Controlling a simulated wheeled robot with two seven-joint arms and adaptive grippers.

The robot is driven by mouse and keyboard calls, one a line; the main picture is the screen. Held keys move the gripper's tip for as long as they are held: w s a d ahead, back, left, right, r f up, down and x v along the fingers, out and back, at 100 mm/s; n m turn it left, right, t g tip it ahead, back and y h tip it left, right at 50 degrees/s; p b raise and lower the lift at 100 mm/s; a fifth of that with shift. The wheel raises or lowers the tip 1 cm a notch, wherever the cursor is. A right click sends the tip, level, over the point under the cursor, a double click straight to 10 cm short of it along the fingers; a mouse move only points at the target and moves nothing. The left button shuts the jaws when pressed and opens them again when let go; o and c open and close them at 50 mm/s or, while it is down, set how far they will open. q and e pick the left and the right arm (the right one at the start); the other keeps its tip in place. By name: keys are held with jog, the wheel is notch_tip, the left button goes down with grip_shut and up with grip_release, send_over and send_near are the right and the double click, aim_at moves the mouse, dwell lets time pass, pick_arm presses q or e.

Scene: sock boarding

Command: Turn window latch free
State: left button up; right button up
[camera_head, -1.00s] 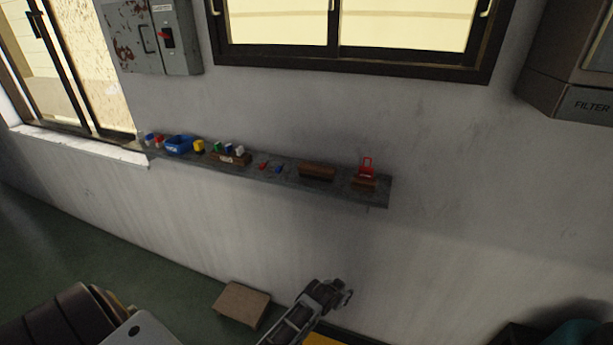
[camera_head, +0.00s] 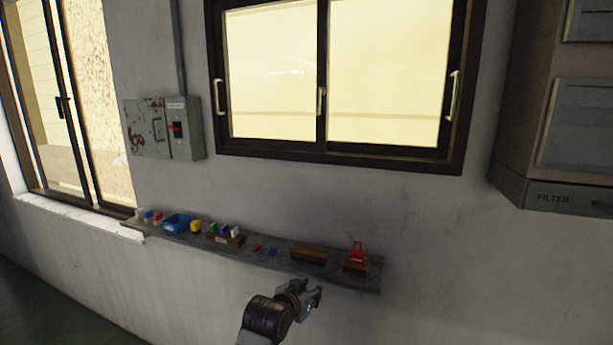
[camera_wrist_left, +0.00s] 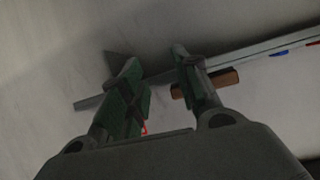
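A dark-framed sliding window (camera_head: 340,155) is on the wall ahead. It has pale pull handles at its left side (camera_head: 221,96), at the middle upright (camera_head: 321,101) and at the right side (camera_head: 451,96). A second window on the left has a small dark latch (camera_head: 61,107) on its upright. I cannot tell which fitting is the task's latch or how it is turned. My left gripper (camera_head: 314,297) is below the shelf, well under the window and touching nothing. In the left wrist view its fingers (camera_wrist_left: 155,70) are apart and empty. My right gripper is not in view.
A narrow shelf (camera_head: 366,278) juts from the wall, holding a blue bin (camera_head: 177,223), brown blocks (camera_head: 309,254) and a red piece (camera_head: 357,252). A grey switch box (camera_head: 165,129) hangs left, a filter cabinet (camera_head: 560,195) right.

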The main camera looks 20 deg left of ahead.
pick_arm(q)
notch_tip(320, 180, up, 27)
jog(key=w+a+t, duration=0.1)
jog(key=w+t, duration=0.1)
jog(key=t, duration=0.4)
jog(key=n+t+p, duration=0.1)
jog(key=t, duration=0.3)
send_near(317, 104)
jog(key=v, duration=0.4)
jog(key=shift+s+d+y, duration=0.25)
jog(key=shift+y, duration=0.05)
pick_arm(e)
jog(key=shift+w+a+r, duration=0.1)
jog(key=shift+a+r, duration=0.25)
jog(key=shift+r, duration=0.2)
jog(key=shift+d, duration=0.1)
